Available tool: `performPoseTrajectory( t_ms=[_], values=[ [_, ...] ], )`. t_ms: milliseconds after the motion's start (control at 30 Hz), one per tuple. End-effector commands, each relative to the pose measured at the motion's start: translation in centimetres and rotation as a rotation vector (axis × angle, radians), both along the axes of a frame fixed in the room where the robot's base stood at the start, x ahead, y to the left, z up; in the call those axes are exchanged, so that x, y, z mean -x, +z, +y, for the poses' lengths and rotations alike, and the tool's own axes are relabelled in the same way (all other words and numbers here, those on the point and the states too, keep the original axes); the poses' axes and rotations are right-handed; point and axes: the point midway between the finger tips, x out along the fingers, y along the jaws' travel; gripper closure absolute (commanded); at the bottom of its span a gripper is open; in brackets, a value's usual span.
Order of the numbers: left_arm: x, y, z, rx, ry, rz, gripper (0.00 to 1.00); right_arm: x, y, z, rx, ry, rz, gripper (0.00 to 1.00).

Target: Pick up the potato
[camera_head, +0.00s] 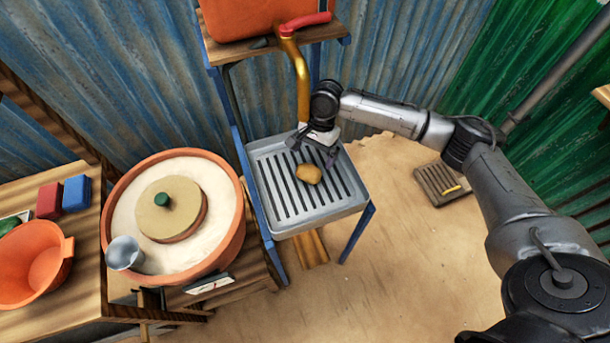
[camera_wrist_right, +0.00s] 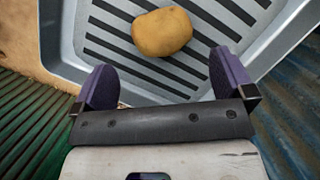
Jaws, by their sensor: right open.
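The potato (camera_head: 309,173) is a small tan lump lying on the slatted grey tray (camera_head: 284,228) under the brass tap. In the right wrist view the potato (camera_wrist_right: 162,32) lies on the dark slots, ahead of and between the two purple fingertips. My right gripper (camera_head: 312,152) is just behind the potato in the head view, over the back part of the tray. The right gripper (camera_wrist_right: 166,82) is open and empty, and the potato is apart from its fingers. My left gripper is not in view.
A brass tap (camera_head: 300,75) with a red handle hangs over the tray's back. Left of the tray stands a large clay pot (camera_head: 236,235) with a lid and metal cup (camera_head: 124,253). An orange basin (camera_head: 35,262) sits farther left. The tray has raised rims.

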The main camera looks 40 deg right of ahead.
Motion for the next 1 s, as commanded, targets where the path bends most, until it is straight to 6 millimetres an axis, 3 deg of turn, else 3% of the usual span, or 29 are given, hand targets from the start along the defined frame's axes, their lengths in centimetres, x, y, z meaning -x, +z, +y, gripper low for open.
performPoseTrajectory(
  t_ms=[367, 633, 900, 1000],
  values=[
    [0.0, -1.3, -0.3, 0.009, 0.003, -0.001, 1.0, 0.1, -3.0, 0.8, -0.001, 0.002, 0.0, 0.0],
    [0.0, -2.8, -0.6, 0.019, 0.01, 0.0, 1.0, 0.4, -6.2, 1.7, 0.0, 0.004, 0.0, 0.0],
    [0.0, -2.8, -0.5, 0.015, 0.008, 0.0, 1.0, 0.4, -6.5, 1.8, 0.001, 0.003, -0.001, 0.0],
    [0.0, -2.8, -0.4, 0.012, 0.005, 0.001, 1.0, 0.4, -6.5, 1.8, 0.001, 0.004, -0.001, 0.09]
  ],
)
